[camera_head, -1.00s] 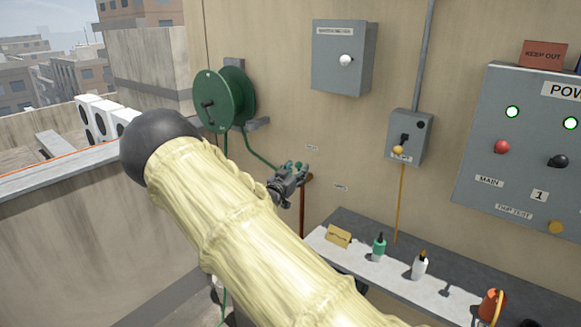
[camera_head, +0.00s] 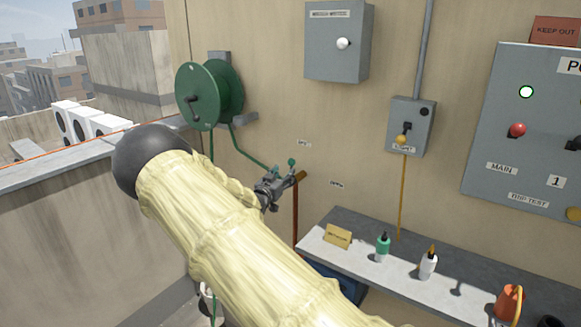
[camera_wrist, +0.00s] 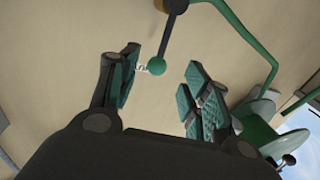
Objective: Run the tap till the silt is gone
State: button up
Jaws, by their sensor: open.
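The tap's green lever knob (camera_head: 291,162) stands out from the wall at the top of a copper pipe (camera_head: 296,220). In the wrist view the green knob (camera_wrist: 156,66) hangs on a dark lever and appears between my open fingers, nearer the left one. I cannot tell its depth against the fingertips. My gripper (camera_head: 277,184) is open and empty, just left of the pipe, and hides part of the tap body. The green pads of my gripper (camera_wrist: 163,74) are wide apart. No water or silt is visible; the outlet cannot be made out.
A green hose reel (camera_head: 210,95) is on the wall at left, its hose running to the tap. Grey electrical boxes (camera_head: 340,40) hang above. A parapet (camera_head: 85,225) lies left.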

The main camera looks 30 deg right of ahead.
jog(key=p+x, duration=0.2)
jog(key=x, duration=0.6)
jog(key=shift+w+d+f+p, duration=0.1)
jog(key=shift+w+d+p, duration=0.05)
jog(key=shift+p, duration=0.15)
grip_shut()
